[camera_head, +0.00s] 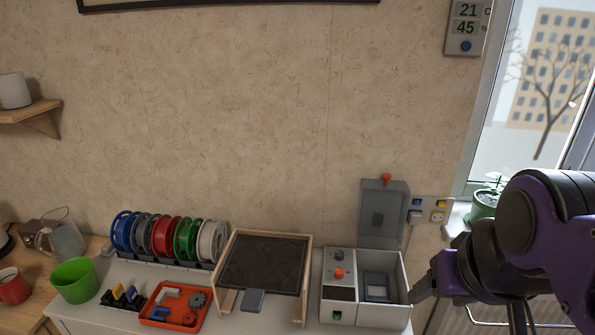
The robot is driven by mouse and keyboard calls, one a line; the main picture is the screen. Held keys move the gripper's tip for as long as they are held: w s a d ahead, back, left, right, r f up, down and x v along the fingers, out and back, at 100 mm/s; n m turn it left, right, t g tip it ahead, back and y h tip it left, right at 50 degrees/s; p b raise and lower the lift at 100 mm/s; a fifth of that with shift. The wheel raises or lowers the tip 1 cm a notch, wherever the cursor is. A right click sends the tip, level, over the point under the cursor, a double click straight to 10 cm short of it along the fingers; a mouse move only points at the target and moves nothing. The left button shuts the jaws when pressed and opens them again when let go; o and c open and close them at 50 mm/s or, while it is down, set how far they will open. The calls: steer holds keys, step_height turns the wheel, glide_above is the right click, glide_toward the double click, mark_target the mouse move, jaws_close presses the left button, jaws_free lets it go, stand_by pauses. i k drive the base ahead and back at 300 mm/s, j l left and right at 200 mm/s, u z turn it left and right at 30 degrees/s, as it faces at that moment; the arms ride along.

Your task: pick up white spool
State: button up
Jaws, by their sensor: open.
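The white spool (220,241) stands upright at the right end of a row of spools on a dark rack (150,259), at the back of the white table. A green spool (187,239) is beside it on the left. The wooden-framed dark plate is close on its right. My gripper (422,290) is at the right, by the right side of the grey-white machine, far from the white spool. It is open, and I see nothing held in it; its fingers show only small and from the side.
A wooden-framed dark plate (264,262) and a machine (366,312) with a raised grey lid (383,212) stand between my gripper and the spools. An orange tray (160,319) and green cup (75,281) are at the front left.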

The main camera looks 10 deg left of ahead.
mark_target(212, 238)
steer(key=j+z, duration=0.1)
steer(key=j, duration=0.8)
steer(key=k+j+z, duration=0.1)
steer(key=j, duration=0.75)
